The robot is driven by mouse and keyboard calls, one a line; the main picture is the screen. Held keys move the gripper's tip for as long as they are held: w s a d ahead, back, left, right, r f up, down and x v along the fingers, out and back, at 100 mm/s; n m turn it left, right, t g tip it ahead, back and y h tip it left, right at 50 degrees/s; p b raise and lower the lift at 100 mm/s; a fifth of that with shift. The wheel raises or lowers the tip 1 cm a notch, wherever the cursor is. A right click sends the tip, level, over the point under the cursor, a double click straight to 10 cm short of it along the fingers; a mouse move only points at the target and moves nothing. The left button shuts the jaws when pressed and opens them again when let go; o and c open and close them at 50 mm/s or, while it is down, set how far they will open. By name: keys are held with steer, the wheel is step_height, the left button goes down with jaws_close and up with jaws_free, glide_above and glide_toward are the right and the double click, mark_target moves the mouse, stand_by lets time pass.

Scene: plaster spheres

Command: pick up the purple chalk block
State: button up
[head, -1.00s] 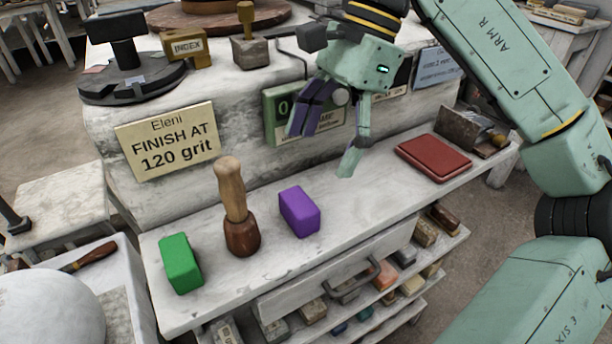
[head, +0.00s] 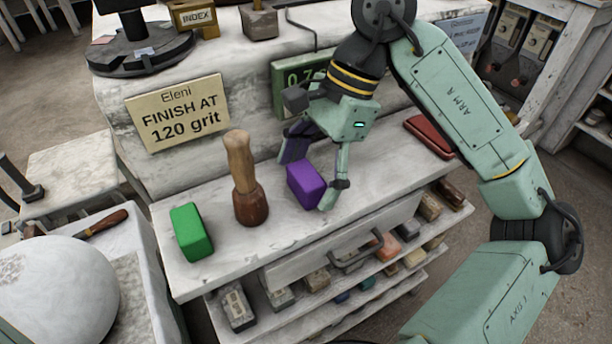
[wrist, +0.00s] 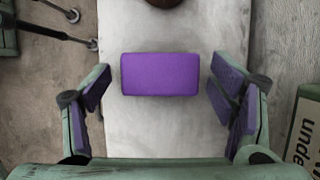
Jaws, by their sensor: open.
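The purple chalk block (head: 306,185) lies on the pale shelf top, right of a wooden mallet. In the wrist view the purple block (wrist: 160,74) sits centred ahead of the fingers, its long side across the gap. My gripper (head: 311,180) is low over the shelf with its fingers spread on either side of the block. In the wrist view my open gripper (wrist: 160,105) shows a clear gap between each padded finger and the block. The far finger is partly hidden behind the block and the gripper body in the head view.
The wooden mallet (head: 246,180) stands upright close left of the block, and a green block (head: 191,231) is further left. A red slab (head: 430,136) lies to the right. The sign (head: 180,112) leans on the stone step behind. Shelf (head: 235,249) space between block and red slab is clear.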

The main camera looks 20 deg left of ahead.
steer(key=shift+s+a+f, duration=0.1)
steer(key=shift+f, duration=0.3)
steer(key=shift+c, duration=0.3)
steer(key=c, duration=1.3)
